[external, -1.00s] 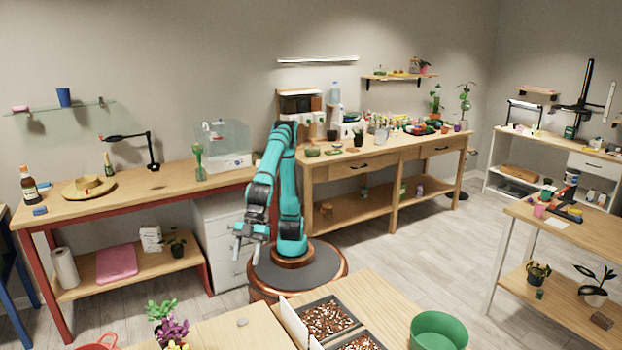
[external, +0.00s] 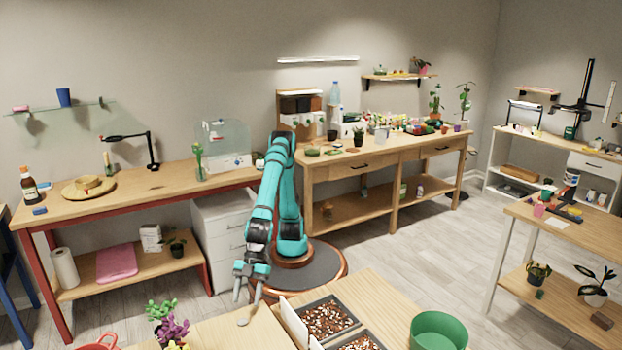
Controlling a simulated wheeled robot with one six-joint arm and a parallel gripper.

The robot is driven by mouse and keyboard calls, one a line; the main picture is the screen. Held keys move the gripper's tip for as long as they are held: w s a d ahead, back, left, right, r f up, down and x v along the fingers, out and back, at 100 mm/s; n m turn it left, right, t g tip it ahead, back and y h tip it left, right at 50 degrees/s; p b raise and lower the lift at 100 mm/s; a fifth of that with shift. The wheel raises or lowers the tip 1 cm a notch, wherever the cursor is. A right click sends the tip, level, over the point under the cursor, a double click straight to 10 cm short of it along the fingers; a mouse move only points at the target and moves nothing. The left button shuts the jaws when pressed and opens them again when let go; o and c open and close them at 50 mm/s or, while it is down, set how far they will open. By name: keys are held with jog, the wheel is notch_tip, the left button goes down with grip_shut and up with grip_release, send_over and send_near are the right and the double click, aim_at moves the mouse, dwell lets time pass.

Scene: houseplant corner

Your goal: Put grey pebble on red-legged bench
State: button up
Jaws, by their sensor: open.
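The grey pebble (external: 242,322) is a small flat oval lying on the front wooden table (external: 213,332), near its back edge. My gripper (external: 246,301) points down just above and behind the pebble, with its two fingers apart and nothing between them. I cannot tell whether a fingertip touches the pebble. The red-legged bench (external: 130,198) stands at the left against the wall, with a wooden top and a lower shelf.
On the bench are a straw hat (external: 88,187), a brown bottle (external: 29,184) and a black lamp (external: 152,155). Its front middle top is clear. Beside the pebble are trays of soil (external: 327,320), a green pot (external: 437,330) and a purple plant (external: 172,330).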

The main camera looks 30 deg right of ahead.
aim_at(243, 319)
jog(key=shift+x, duration=2.75)
jog(key=shift+c, duration=0.2)
jog(key=c, duration=1.1)
jog(key=shift+o, duration=0.2)
